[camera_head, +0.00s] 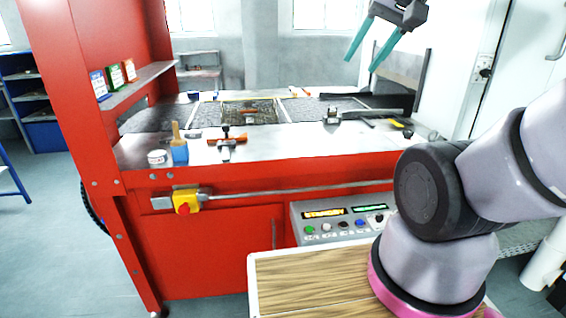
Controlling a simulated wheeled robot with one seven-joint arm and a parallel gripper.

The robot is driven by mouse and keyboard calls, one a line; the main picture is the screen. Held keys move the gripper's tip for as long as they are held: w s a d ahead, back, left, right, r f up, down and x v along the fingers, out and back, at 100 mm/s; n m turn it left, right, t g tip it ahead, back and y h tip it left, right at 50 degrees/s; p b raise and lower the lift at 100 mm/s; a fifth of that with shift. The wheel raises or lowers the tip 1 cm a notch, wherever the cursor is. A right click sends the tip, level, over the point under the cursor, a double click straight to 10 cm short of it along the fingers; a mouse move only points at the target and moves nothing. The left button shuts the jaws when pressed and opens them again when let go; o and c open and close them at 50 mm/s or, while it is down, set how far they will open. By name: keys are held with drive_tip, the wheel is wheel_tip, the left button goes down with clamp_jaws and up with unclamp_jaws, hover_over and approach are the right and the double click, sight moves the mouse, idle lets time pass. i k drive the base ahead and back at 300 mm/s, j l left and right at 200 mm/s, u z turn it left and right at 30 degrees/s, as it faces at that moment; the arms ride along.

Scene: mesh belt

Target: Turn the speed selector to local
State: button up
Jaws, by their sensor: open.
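A grey control panel (298,216) stands low in front of the red machine, right of the picture's middle. It has a yellow-lit display (325,214), a green-lit display (370,208) and a row of small coloured buttons or knobs. The speed selector cannot be told apart at this size, and its setting cannot be read. My arm hides the panel's right end. My gripper (361,65), with two teal fingers, is at the top right, high above the machine's bed and far from the panel. Its fingers are apart and empty.
The red machine carries a mesh belt (208,113). A yellow box with a red stop button (184,206) and a metal rail (290,192) are on its front. A brush in a blue holder (180,152), a white jar (157,157) and a clamp (227,138) stand on the front ledge.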

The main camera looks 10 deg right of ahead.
sight(380, 218)
drive_tip(key=z, duration=0.8)
